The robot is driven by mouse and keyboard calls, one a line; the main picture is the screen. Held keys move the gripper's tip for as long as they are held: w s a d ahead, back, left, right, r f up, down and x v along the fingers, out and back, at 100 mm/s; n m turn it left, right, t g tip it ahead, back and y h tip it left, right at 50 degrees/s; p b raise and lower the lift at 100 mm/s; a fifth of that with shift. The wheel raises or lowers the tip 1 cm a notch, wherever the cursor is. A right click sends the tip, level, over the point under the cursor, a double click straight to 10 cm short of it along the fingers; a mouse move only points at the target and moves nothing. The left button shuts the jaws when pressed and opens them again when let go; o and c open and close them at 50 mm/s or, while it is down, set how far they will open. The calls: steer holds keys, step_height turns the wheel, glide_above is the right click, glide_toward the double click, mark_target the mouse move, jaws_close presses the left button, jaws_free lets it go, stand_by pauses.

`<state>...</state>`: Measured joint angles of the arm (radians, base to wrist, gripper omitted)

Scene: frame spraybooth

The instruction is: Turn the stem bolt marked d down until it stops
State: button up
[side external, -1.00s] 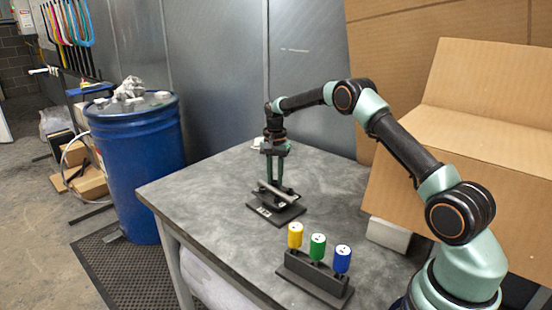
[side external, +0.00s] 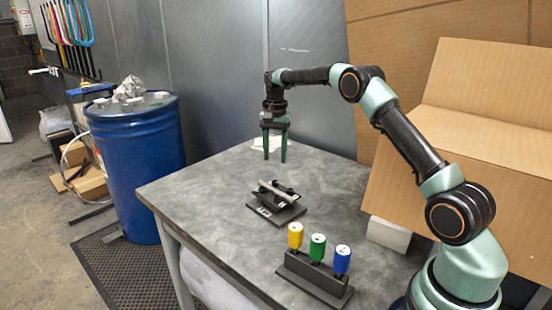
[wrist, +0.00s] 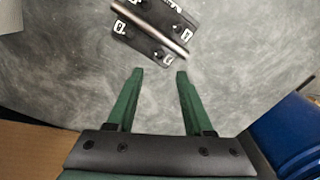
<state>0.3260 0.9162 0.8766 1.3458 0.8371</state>
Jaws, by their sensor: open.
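A dark base plate (side external: 262,213) lies on the table with a silver bar (side external: 276,191) across it and small black parts beside the bar. In the wrist view the plate (wrist: 132,40) and bar (wrist: 152,27) sit at the top. White labels (wrist: 119,27) mark the plate, but I cannot read their letters surely. The bolts' shapes are too small to tell apart, and I cannot pick out the one marked d. My gripper (side external: 275,158) is open and empty, pointing down above and behind the plate; its green fingers (wrist: 159,72) stand apart from it.
A dark rack with yellow (side external: 295,235), green (side external: 317,247) and blue (side external: 342,259) cylinders stands in front of the plate. A cardboard box (side external: 470,130) and a light block (side external: 389,234) are at the right. A blue drum (side external: 138,165) stands left of the table (side external: 190,190). The tabletop around the plate is clear.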

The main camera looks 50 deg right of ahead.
step_height(320, 180, up, 4)
steer(key=shift+f, duration=0.1)
stand_by(0.4)
steer(key=s+a+r+n+t, duration=0.3)
steer(key=s+a+r+n, duration=0.4)
steer(key=s+a+r, duration=0.35)
steer(key=s+a+f+n+t, duration=0.1)
steer(key=s+a+f+n, duration=0.1)
steer(key=s, duration=0.5)
steer(key=s+a+f+n+t, duration=0.1)
steer(key=s+a+n, duration=0.3)
steer(key=s, duration=0.3)
steer(key=shift+a+f+t, duration=0.3)
steer(key=shift+a+f, duration=0.1)
steer(key=shift+a, duration=0.3)
